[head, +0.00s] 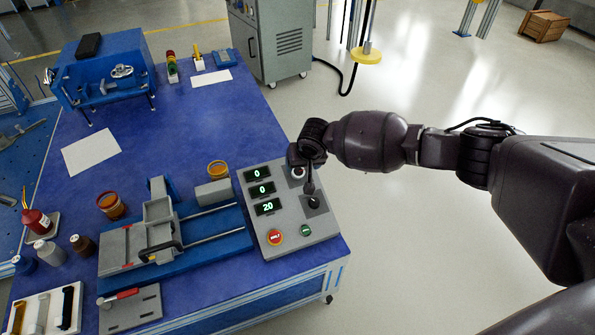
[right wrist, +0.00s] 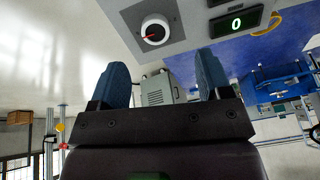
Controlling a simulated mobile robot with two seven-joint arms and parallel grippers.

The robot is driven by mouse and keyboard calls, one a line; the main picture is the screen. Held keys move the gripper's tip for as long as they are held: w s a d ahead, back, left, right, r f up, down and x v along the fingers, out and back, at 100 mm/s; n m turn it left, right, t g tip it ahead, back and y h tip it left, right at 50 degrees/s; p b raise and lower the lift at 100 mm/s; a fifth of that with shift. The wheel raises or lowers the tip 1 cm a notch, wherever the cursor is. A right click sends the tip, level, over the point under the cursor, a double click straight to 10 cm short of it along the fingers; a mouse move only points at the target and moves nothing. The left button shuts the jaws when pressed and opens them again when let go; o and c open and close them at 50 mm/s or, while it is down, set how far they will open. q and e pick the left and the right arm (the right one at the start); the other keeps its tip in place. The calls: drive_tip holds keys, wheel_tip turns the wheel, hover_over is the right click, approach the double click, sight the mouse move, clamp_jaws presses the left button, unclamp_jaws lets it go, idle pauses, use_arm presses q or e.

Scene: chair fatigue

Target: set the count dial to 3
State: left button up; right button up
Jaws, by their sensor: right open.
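The grey control panel (head: 292,232) stands on the blue table with three green displays reading 0, 0 and 20 from top to bottom. A pale round dial (head: 298,173) sits at its upper right, partly hidden by my arm. A dark knob (head: 314,203) sits below it. My right gripper (head: 309,178) is over this side of the panel. In the right wrist view a white dial (right wrist: 155,30) with a red pointer mark lies beyond the open, empty fingers (right wrist: 158,72), beside a display reading 0 (right wrist: 236,22). Labels are not readable. My left gripper is not in view.
Bottles and an orange cup (head: 217,169) are on the table. Open floor lies to the right.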

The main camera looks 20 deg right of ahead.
sight(298, 171)
drive_tip(key=x, duration=0.1)
drive_tip(key=b+x, duration=0.1)
drive_tip(key=x, duration=0.1)
drive_tip(key=d+b+x, duration=0.1)
drive_tip(key=x, duration=0.1)
drive_tip(key=shift+w, duration=0.4)
drive_tip(key=b+x, duration=0.2)
drive_tip(key=x, duration=0.2)
drive_tip(key=shift+d+r, duration=0.1)
drive_tip(key=shift+w+f, duration=0.2)
drive_tip(key=shift+f, duration=0.1)
drive_tip(key=shift+w+f+b, duration=0.25)
drive_tip(key=shift+w+b, duration=0.1)
drive_tip(key=shift+b, duration=0.05)
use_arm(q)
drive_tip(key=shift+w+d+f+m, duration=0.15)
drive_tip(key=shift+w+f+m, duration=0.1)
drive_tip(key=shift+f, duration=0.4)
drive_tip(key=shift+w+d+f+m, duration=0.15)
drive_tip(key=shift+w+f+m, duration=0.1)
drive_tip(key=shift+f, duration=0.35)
use_arm(e)
drive_tip(key=shift+r, duration=0.1)
